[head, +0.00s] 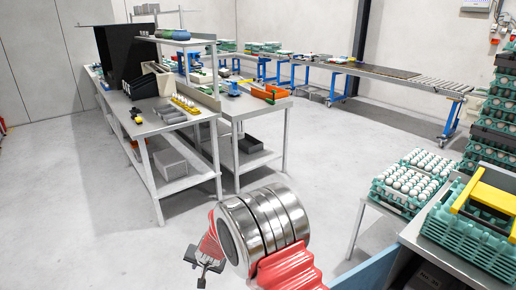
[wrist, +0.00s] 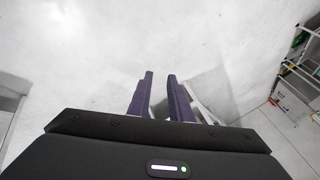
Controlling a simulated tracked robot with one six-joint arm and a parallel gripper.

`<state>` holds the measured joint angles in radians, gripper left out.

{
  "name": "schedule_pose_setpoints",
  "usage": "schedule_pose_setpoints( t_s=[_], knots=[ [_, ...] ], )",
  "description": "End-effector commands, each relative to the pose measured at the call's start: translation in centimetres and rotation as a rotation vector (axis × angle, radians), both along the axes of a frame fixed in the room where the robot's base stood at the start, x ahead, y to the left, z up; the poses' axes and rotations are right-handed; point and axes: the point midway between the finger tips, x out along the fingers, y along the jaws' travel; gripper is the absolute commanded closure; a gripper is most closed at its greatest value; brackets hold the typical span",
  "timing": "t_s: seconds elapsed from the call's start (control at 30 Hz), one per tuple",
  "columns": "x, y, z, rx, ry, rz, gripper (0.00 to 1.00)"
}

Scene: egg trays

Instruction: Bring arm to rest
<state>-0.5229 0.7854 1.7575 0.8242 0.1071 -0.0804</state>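My arm shows at the bottom middle of the head view, with a shiny metal joint and red ribbed covers. My gripper (head: 203,268) is small and dark there, over the bare floor left of the metal joint. In the wrist view, the two dark fingers of my gripper (wrist: 160,77) stand apart with a narrow gap and nothing between them. Pale floor shows beyond the fingertips.
A workbench (head: 150,125) with trays and tools stands at the left. A long conveyor (head: 385,72) runs along the back. Egg trays (head: 408,183) and a teal crate (head: 470,240) with a yellow frame stand at the right. The middle floor is clear.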

Motion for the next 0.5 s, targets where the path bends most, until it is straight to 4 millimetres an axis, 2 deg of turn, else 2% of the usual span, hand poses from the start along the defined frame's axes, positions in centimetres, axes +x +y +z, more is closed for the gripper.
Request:
schedule_pose_setpoints(
  t_s=[0.03, 0.1, 0.5],
  knots=[
    [-0.6, -0.5, 1.4, 0.0, 0.01, 0.022, 0.81],
    [-1.6, -1.4, 2.9, -0.004, 0.031, 0.056, 0.81],
    [-8.3, -7.5, 10.8, -0.059, 0.131, 0.216, 0.81]
  ],
)
